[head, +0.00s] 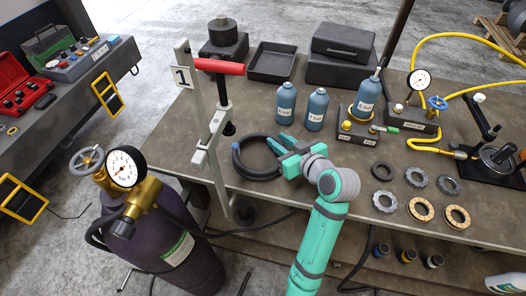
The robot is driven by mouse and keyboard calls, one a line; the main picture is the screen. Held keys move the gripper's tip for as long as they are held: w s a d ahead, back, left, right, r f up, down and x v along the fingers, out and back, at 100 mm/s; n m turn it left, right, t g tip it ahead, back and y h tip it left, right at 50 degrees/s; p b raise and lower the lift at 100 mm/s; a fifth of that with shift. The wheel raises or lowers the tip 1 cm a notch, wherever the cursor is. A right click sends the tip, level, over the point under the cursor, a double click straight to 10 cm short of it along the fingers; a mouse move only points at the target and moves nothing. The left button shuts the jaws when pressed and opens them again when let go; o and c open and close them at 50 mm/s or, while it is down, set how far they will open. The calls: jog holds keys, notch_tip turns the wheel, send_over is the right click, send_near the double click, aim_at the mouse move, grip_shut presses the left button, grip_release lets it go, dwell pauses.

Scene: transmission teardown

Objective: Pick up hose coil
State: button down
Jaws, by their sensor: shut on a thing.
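A dark hose coil (246,174) with a blue end lies at the left part of the table (240,131), close to the front edge and right of the upright clamp. My gripper (277,146) reaches it from the right, and its green fingers are at the coil's right side. It is shut on the coil's right rim. The coil appears to rest on or very near the tabletop; I cannot tell whether there is a gap beneath it. The wrist partly hides its right side.
A tall clamp (200,130) with a red handle stands left of the coil. A gas cylinder (178,245) with a gauge stands before the table. Blue bottles (286,103) stand behind, and several rings and gears (417,177) lie right of my arm.

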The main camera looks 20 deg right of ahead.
jog(key=shift+d, duration=0.1)
jog(key=shift+r, duration=0.45)
jog(key=shift+s+d+r, duration=0.1)
jog(key=shift+s+r, duration=0.05)
jog(key=shift+r, duration=0.5)
jog(key=shift+s+r, duration=0.1)
jog(key=shift+r, duration=0.5)
jog(key=s+d, duration=0.1)
jog(key=s, duration=0.4)
jog(key=s+d, duration=0.1)
jog(key=s, duration=0.9)
jog(key=shift+s+d, duration=0.35)
jog(key=shift+d, duration=0.05)
jog(key=shift+s+d, duration=0.15)
jog(key=shift+s, duration=0.6)
jog(key=shift+d, duration=0.1)
